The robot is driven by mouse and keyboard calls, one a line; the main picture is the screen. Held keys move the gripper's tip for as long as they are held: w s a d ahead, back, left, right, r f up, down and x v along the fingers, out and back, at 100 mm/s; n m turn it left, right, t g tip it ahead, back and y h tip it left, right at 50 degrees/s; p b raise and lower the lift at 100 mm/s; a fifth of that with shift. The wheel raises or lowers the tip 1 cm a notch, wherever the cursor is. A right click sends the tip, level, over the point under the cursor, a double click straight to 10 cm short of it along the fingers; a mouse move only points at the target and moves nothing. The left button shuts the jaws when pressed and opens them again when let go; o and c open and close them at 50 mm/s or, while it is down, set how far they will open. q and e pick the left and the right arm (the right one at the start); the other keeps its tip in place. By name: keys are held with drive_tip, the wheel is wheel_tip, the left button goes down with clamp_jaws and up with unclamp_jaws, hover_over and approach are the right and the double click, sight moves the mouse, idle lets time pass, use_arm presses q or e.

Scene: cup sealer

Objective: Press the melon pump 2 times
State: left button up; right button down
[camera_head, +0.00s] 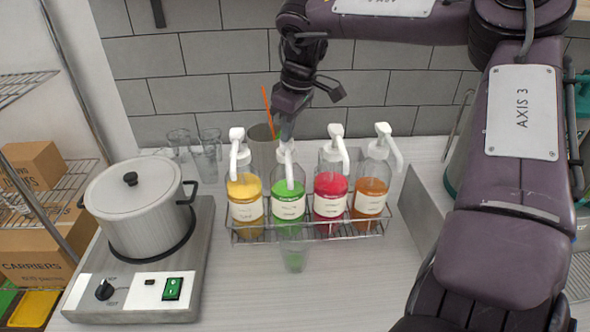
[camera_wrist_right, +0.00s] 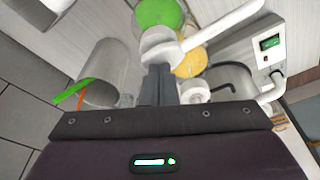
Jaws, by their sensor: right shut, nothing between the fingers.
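The melon pump is most likely the bottle of green syrup (camera_head: 289,203), second from the left in a wire rack; its label is too small to read. Its white pump head (camera_head: 285,152) also shows in the right wrist view (camera_wrist_right: 160,45). My right gripper (camera_head: 287,132) is shut and empty, pointing down with its fingertips at or just above this pump head. The wrist view shows the closed fingers (camera_wrist_right: 158,84) right by the head; I cannot tell whether they touch. A clear cup (camera_head: 293,255) with some green in it stands in front of the green bottle. My left gripper is not in view.
Yellow (camera_head: 245,200), red (camera_head: 330,195) and orange (camera_head: 370,192) pump bottles share the wire rack (camera_head: 310,229). A pot (camera_head: 140,207) on a cooker stands left. A container with straws (camera_head: 262,150) and clear glasses (camera_head: 208,158) stand behind.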

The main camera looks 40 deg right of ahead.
drive_tip(key=shift+s+f, duration=0.1)
drive_tip(key=shift+s, duration=0.05)
drive_tip(key=shift+w+p+v, duration=0.2)
drive_tip(key=shift+p+v, duration=0.65)
drive_tip(key=shift+v, duration=0.25)
drive_tip(key=shift+w+p+v, duration=0.2)
drive_tip(key=shift+p+v, duration=0.6)
drive_tip(key=shift+v, duration=0.3)
drive_tip(key=shift+w+a, duration=0.1)
drive_tip(key=shift+w, duration=0.05)
drive_tip(key=p+v, duration=0.1)
drive_tip(key=v, duration=0.1)
drive_tip(key=shift+w+r+p, duration=0.2)
drive_tip(key=shift+r+p, duration=0.1)
drive_tip(key=shift+p, duration=0.1)
drive_tip(key=shift+w+a+p+v, duration=0.1)
drive_tip(key=shift+w+p+v, duration=0.1)
drive_tip(key=shift+v, duration=0.7)
drive_tip(key=shift+w+a+p+v, duration=0.15)
drive_tip(key=shift+v, duration=0.75)
drive_tip(key=shift+d, duration=0.1)
